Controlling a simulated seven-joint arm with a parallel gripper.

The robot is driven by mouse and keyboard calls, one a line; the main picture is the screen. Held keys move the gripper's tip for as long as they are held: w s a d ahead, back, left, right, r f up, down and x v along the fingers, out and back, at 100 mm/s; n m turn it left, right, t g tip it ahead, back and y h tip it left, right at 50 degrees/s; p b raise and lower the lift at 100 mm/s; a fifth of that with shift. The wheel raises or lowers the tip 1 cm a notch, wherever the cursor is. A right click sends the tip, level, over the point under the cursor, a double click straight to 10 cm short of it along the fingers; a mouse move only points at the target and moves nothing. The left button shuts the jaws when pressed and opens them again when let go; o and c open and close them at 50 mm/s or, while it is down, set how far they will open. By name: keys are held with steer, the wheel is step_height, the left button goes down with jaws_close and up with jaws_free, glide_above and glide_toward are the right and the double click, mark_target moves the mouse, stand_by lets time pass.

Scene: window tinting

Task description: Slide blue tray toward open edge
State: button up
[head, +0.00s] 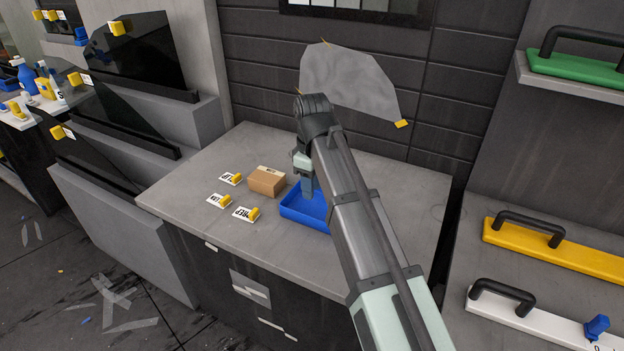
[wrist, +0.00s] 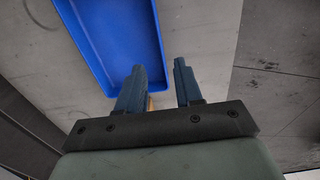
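The blue tray (head: 303,211) lies on the grey countertop (head: 330,262), near its middle. My arm hides the tray's right part in the head view. In the wrist view the tray (wrist: 112,35) fills the upper left. My gripper (wrist: 160,80) is open, with a clear gap between its two fingers. In the wrist view the left finger overlaps the tray's near right corner and the right finger is outside it, over the counter. In the head view a finger is seen at the tray's back side; I cannot tell whether it touches.
A cardboard box (head: 267,181) sits just left of the tray. Several white cards with yellow clips (head: 246,214) lie left of it. The counter's front strip is clear. A grey sheet (head: 348,82) hangs on the back wall. Shelves with handled bars (head: 560,252) stand at right.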

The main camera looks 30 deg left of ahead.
mark_target(312, 219)
step_height(312, 219, down, 12)
stand_by(0.6)
steer(key=shift+c, duration=0.3)
jaws_close()
